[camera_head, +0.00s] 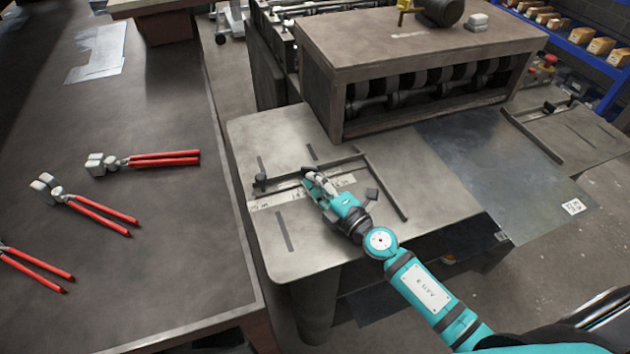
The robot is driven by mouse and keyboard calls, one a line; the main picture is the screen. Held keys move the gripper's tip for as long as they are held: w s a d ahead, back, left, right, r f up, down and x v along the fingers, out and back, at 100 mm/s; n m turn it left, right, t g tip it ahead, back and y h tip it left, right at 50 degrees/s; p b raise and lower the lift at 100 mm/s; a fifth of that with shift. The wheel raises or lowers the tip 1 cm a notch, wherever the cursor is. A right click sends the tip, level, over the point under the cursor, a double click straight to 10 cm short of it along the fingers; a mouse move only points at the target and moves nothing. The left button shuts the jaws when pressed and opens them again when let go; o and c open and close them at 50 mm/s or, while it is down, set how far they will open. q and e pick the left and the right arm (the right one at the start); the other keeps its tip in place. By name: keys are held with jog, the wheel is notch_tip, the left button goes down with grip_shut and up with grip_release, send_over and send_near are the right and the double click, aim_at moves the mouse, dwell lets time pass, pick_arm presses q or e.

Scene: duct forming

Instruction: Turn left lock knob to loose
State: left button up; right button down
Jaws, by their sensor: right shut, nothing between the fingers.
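The metal work table (290,250) of the forming machine has a dark guide bar (335,163) lying across it and dark slots in its top. A small dark knob-like part (260,180) sits at the left end of the bar; I cannot tell how it is turned. My right gripper (310,176) is shut and empty. Its fingertips are at the bar, to the right of that part, and hide what is directly beneath them. I cannot tell whether they touch the bar. My left gripper is not in view.
The machine's roller housing (420,50) stands behind the table. A metal sheet (500,160) lies to the right. A dark bench (120,270) on the left holds several red-handled pliers (165,158). A narrow floor gap separates bench and machine at the back.

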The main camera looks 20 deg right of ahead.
jog(key=shift+w+d+f+n+g+y+b, duration=0.15)
jog(key=shift+w+d+n+g+y+b, duration=0.15)
jog(key=shift+n+y+b, duration=0.4)
jog(key=shift+w+d+f+n+g+y+b, duration=0.15)
jog(key=shift+d+n+g+y+b, duration=0.25)
jog(key=shift+y+b, duration=0.6)
jog(key=shift+r+n+g+y+b, duration=0.15)
jog(key=shift+n+g+y+b, duration=0.15)
jog(key=shift+d+r, duration=0.2)
jog(key=shift+r, duration=0.1)
jog(key=shift+w+d+p, duration=0.1)
jog(key=shift+d+p, duration=0.05)
jog(key=shift+p, duration=0.15)
jog(key=shift+w+d+r, duration=0.1)
jog(key=shift+d+r, duration=0.05)
jog(key=shift+d, duration=0.1)
jog(key=v, duration=1.2)
jog(key=shift+a+f, duration=0.25)
jog(key=shift+f, duration=0.05)
